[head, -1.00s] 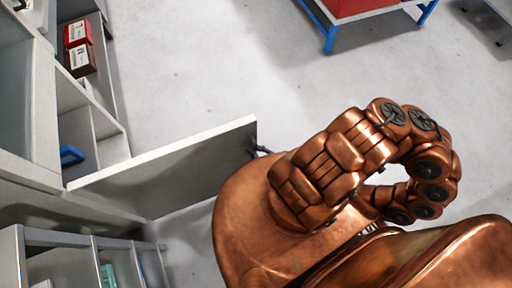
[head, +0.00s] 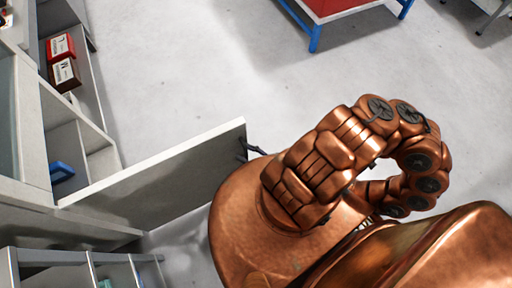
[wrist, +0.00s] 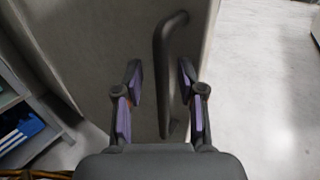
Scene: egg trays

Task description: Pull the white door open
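The white door (head: 165,180) stands wide open in the head view, swung out from the cabinet at the left. Its free edge is beside my copper arm. A dark piece, apparently its handle (head: 250,148), shows at that edge. In the wrist view the door (wrist: 95,60) fills the left and middle, with its dark bar handle (wrist: 161,75) upright. My gripper (wrist: 160,80) is open, with one finger on each side of the handle. There is a gap at the left finger; I cannot tell whether the right finger touches. In the head view my gripper is hidden or hard to make out.
The cabinet's open shelves (head: 62,120) hold red and brown boxes (head: 61,60) and a blue item (head: 62,172). More shelving (head: 80,258) stands at the lower left. A red-topped blue-framed table (head: 316,35) is at the top. The grey floor (head: 190,70) between is clear.

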